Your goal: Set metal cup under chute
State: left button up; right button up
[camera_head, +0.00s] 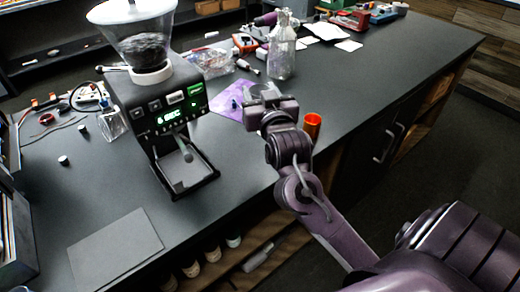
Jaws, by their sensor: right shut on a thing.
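My right gripper (268,108) is over the counter, to the right of the grinder, and is shut on a small grey metal thing. This looks like the metal cup (262,90), partly hidden by the gripper. The black grinder (150,104) stands upright at the left with a clear hopper of dark beans on top. Its chute area (180,140) is below the lit display, above a drip tray (205,175). No cup shows under the chute. The cup is apart from the grinder. My left gripper is out of view.
An orange cup (312,125) stands near the counter's front edge, close to my right wrist. A glass bottle (282,50) stands behind the gripper. A purple mat (232,103) lies between the grinder and gripper. A grey mat (115,250) lies at front left.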

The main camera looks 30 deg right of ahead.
notch_tip(320, 180, down, 12)
jog(key=shift+f+p, duration=0.25)
jog(key=shift+p, duration=0.15)
notch_tip(320, 180, down, 4)
jog(key=shift+r+p, duration=0.2)
jog(key=shift+p, duration=0.45)
jog(key=shift+f, duration=0.15)
jog(key=shift+f, duration=0.1)
jog(key=shift+f, duration=0.15)
jog(key=o, duration=1.1)
jog(key=shift+c, duration=0.2)
